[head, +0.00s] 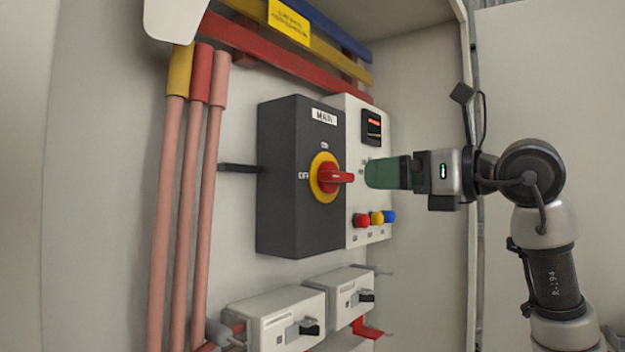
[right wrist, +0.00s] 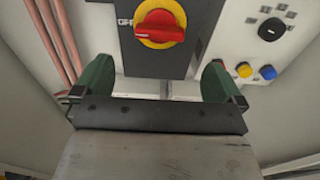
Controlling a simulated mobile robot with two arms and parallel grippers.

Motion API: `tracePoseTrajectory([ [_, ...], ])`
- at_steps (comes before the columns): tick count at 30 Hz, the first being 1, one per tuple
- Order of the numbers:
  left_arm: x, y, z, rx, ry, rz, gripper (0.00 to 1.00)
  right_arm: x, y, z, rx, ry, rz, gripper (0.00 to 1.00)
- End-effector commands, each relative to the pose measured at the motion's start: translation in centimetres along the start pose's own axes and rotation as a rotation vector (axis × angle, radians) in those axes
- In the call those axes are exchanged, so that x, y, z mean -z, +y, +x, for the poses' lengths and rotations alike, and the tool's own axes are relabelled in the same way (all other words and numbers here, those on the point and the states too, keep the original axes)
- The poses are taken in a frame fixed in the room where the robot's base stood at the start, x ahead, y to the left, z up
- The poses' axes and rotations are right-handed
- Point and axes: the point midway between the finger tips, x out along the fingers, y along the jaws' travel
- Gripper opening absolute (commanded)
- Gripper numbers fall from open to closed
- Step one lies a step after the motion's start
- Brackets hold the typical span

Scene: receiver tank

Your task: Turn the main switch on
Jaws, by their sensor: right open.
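The main switch is a red handle (head: 337,177) on a yellow disc (head: 318,188), on the front of a dark grey box labelled MAIN (head: 290,225). The handle lies horizontal, in line with the OFF label at its left; the ON label is above the disc. The right wrist view shows the handle (right wrist: 160,33) ahead of the fingers. My right gripper (head: 385,173) has green fingers, open and empty, pointing at the switch from the right. In the right wrist view, the gripper (right wrist: 158,75) has its fingers spread wide, apart from the handle. My left gripper is not in view.
A white panel (head: 355,130) with a red display (head: 373,126) and red, yellow and blue buttons (head: 376,218) adjoins the box. Pink cables (head: 185,200) run down at the left. White breakers (head: 280,317) sit below. The cabinet's side wall (head: 425,90) stands at the right.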

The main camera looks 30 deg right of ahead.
Motion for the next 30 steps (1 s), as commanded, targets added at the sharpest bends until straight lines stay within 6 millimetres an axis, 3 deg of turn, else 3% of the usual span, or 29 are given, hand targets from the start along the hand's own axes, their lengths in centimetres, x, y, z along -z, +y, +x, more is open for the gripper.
tracePoseTrajectory([
  [11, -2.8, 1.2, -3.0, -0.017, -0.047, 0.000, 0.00, -0.4, 0.1, 6.2, -0.003, 0.004, 0.002, 1.00],
  [18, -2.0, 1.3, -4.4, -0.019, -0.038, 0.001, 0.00, -0.3, 0.0, 9.6, -0.002, 0.002, 0.001, 1.00],
  [24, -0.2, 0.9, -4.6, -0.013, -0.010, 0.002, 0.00, -0.1, 0.1, 10.6, -0.002, 0.000, 0.000, 1.00],
  [30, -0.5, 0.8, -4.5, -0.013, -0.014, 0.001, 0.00, 0.0, 0.1, 10.6, -0.001, 0.000, -0.001, 1.00],
])
